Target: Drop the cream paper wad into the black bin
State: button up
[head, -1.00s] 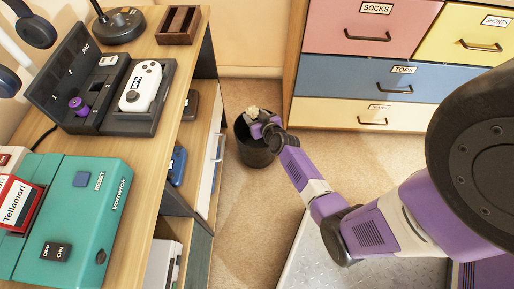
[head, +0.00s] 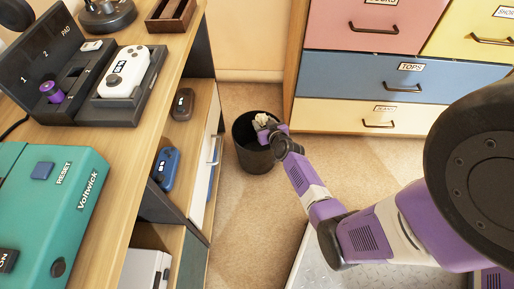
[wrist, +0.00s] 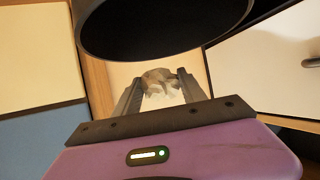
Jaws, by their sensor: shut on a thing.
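The cream paper wad (head: 262,120) is small and crumpled. It also shows in the wrist view (wrist: 163,84), between the two fingers of my gripper (wrist: 160,88). My gripper (head: 264,127) is shut on the wad. In the head view the wad and fingers appear over the opening of the black bin (head: 254,160), toward its right side. The bin stands upright on the carpet between the desk and the drawers. A dark round rim, apparently the bin, fills the top of the wrist view. The height of the wad against the rim is hard to tell.
The wooden desk (head: 95,150) with side shelves stands left of the bin. The colored drawer unit (head: 345,105) stands behind and right. Clear carpet (head: 245,215) lies in front of the bin. A teal console and a white controller sit on the desk.

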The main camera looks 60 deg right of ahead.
jog(key=shift+f, duration=0.1)
jog(key=o, duration=1.4)
jog(key=shift+c, duration=0.2)
jog(key=shift+a, duration=0.1)
jog(key=p+v, duration=0.3)
jog(key=v, duration=0.4)
jog(key=shift+s+a+p, duration=0.2)
jog(key=shift+s+p, duration=0.1)
jog(key=shift+p, duration=0.05)
jog(key=shift+d, duration=0.1)
